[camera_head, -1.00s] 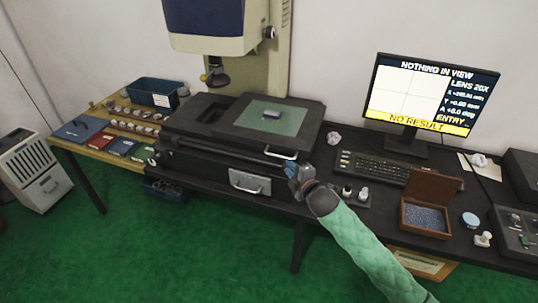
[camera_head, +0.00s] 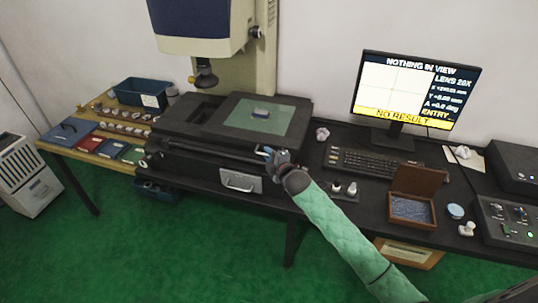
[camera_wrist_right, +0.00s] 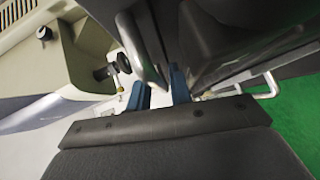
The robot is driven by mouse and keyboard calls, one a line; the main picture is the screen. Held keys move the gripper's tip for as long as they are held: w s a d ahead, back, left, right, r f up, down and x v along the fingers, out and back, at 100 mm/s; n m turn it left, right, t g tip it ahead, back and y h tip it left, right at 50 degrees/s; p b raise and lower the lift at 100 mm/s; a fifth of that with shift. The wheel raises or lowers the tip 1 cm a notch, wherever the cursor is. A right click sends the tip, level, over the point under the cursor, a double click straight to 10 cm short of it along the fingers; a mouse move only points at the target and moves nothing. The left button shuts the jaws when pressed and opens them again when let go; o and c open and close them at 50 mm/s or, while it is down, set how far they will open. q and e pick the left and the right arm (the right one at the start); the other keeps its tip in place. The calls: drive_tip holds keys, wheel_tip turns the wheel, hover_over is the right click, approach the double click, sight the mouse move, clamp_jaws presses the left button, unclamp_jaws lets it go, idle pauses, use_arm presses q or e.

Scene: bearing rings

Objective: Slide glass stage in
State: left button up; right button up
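The glass stage (camera_head: 288,122) is a dark frame with a greenish glass plate, on the black base under the beige measuring machine. A small blue-grey part (camera_head: 261,113) lies on the glass. My right gripper (camera_head: 267,153) is at the stage's front right edge, over its metal handle, which it largely hides in the head view. In the right wrist view the handle (camera_wrist_right: 145,48) is a bright bar ending close to the blue fingertips (camera_wrist_right: 158,92). A gap shows between the fingers; firm contact with the handle cannot be made out. My left gripper is out of view.
The lens (camera_head: 203,78) hangs above the stage's left part. Keyboard (camera_head: 372,163), open brown box (camera_head: 412,208) and monitor (camera_head: 416,95) stand to the right. A wooden table (camera_head: 92,157) with rings is at left.

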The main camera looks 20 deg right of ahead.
clamp_jaws()
